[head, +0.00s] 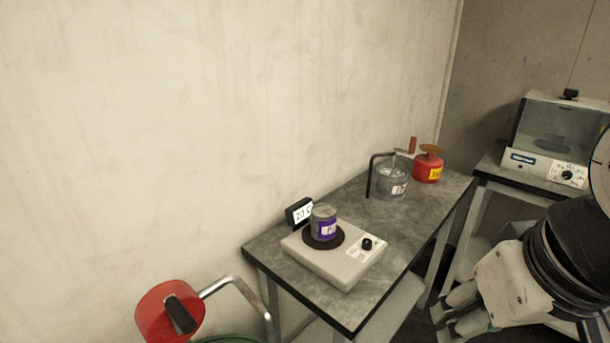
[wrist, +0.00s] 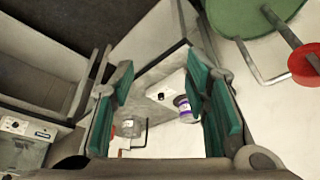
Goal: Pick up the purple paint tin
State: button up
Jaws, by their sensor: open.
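The purple paint tin (head: 324,224) is a small grey tin with a purple label. It stands upright on the dark round plate of a white hot-plate-like device (head: 330,258) on the grey table (head: 300,282). In the wrist view the tin (wrist: 183,104) shows between my fingers, close to the right-hand one, on the white device (wrist: 172,88). My gripper (head: 458,312) is at the lower right of the head view, well apart from the tin. In the wrist view its green-padded fingers (wrist: 162,110) are wide apart with nothing held.
A small display (head: 299,212) stands beside the device. A glass vessel with a bent rod (head: 391,182) and a red can (head: 428,166) stand further back. A clear-lidded machine (head: 556,140) is on the right table. A red-seated or red-topped object (head: 170,312) is front left.

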aim_at(323, 215)
jog(key=i+l+u, duration=0.1)
jog(key=u, duration=0.35)
jog(key=l+u, duration=0.15)
jog(key=u, duration=0.25)
jog(key=i+l+u, duration=0.15)
jog(key=l+u, duration=0.15)
jog(key=l, duration=0.65)
jog(key=i+l+u, duration=0.1)
jog(key=l+u, duration=0.25)
jog(key=l, duration=1.25)
